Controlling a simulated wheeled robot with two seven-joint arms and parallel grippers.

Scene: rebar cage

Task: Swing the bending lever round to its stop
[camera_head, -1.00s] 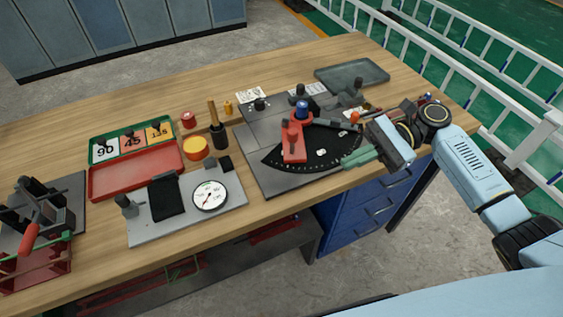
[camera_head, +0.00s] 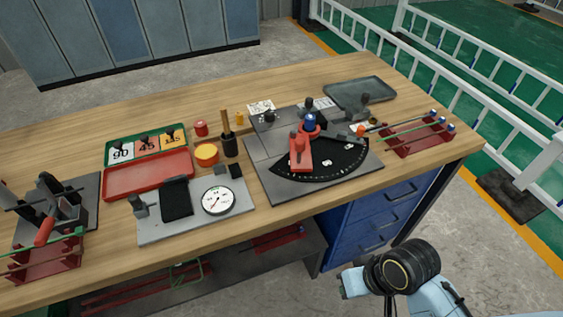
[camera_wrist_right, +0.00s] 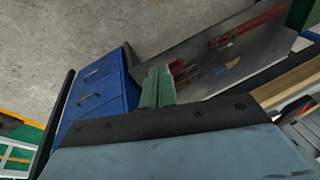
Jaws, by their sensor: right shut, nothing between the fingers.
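The bender's grey base plate (camera_head: 268,158) lies on the bench right of centre. It carries a black fan-shaped angle scale (camera_head: 338,157) with white marks. The red bending lever (camera_head: 300,155) lies over the left part of the scale, from beneath a blue-topped pivot (camera_head: 310,122) toward the bench front. My right gripper, its fingers hidden in the head view, is low in front of the bench, away from the lever. In the right wrist view its green fingers (camera_wrist_right: 157,87) are together and empty. My left gripper is not in view.
A red rack with rods (camera_head: 420,135) stands right of the bender. A grey tray (camera_head: 360,93) lies behind. A dial gauge plate (camera_head: 238,208) and a red tray (camera_head: 148,175) lie left. Blue drawers (camera_head: 370,222) are under the bench. White railings (camera_head: 490,95) stand beyond.

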